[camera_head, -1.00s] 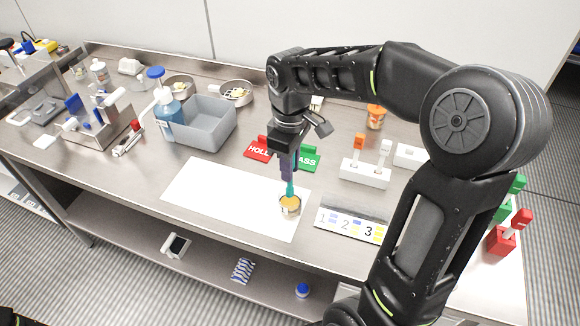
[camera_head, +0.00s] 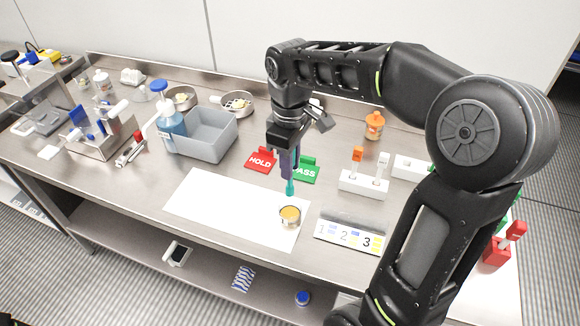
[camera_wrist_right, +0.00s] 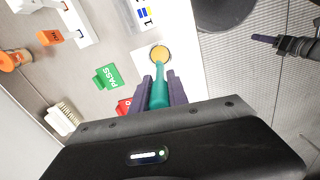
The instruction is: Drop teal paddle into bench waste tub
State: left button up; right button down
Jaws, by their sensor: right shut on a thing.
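The teal paddle (camera_head: 290,188) is held in my right gripper (camera_head: 289,174), which is shut on it. It points down above the white mat, close to the small round tin of orange-yellow contents (camera_head: 290,216). In the right wrist view the teal paddle (camera_wrist_right: 159,88) sits between the purple fingers (camera_wrist_right: 161,92), its far end overlapping the edge of the tin (camera_wrist_right: 160,53) in the picture. A grey open tub (camera_head: 222,146), likely the waste tub, stands on the bench to the left of the gripper. My left gripper is not in the head view.
A blue pump bottle (camera_head: 170,122) stands against the tub's left side. The red HOLD sign (camera_head: 260,160) and green PASS sign (camera_head: 306,170) stand behind the gripper. A numbered tray (camera_head: 346,236) lies to the right. The white mat (camera_head: 215,208) has free room left of the tin.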

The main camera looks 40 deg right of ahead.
aim_at(213, 140)
jog(key=i+j+z, duration=0.3)
jog(key=i+j, duration=0.35)
jog(key=i+j+z, duration=0.3)
jog(key=i+j, duration=0.5)
jog(key=j, duration=0.1)
